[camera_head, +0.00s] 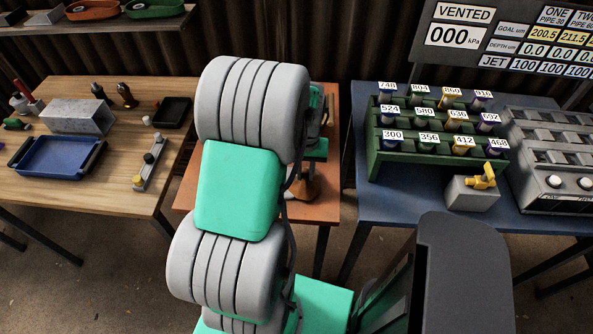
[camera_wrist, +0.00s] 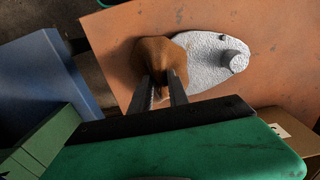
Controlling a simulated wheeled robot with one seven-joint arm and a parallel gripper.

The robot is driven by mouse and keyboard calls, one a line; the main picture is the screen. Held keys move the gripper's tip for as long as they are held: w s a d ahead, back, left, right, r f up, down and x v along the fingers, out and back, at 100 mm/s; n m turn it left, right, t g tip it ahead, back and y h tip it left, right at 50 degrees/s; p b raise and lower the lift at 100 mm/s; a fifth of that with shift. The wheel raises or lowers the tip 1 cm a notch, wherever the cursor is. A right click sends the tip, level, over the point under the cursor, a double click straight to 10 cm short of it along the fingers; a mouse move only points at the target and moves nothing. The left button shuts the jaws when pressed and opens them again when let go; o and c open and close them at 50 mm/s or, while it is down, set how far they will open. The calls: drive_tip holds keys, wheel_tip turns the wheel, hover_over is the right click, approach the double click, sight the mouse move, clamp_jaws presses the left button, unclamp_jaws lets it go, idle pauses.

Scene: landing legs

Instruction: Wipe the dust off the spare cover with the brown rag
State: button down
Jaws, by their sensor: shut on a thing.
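My gripper (camera_wrist: 163,90) points down over the orange-brown table and is shut on the brown rag (camera_wrist: 158,58), which bunches around and below the fingertips. In the wrist view a pale grey, speckled, rounded plate with a short round stub (camera_wrist: 213,66), apparently the spare cover, lies flat on the table. The rag overlaps the plate's left end; how firmly it presses there cannot be told. In the head view the brown rag (camera_head: 303,189) shows under my arm, and my arm hides the cover.
The orange-brown table (camera_head: 326,205) stands between a wooden table (camera_head: 100,195) at left and a blue table (camera_head: 375,215) at right. A green rack (camera_head: 372,168) of labelled pieces stands on the blue table. A cardboard box (camera_wrist: 285,125) sits near the cover, lower right in the wrist view.

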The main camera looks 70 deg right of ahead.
drive_tip(key=shift+s, duration=0.2)
drive_tip(key=shift+w+r, duration=0.1)
wheel_tip(320, 180, up, 7)
drive_tip(key=p, duration=0.5)
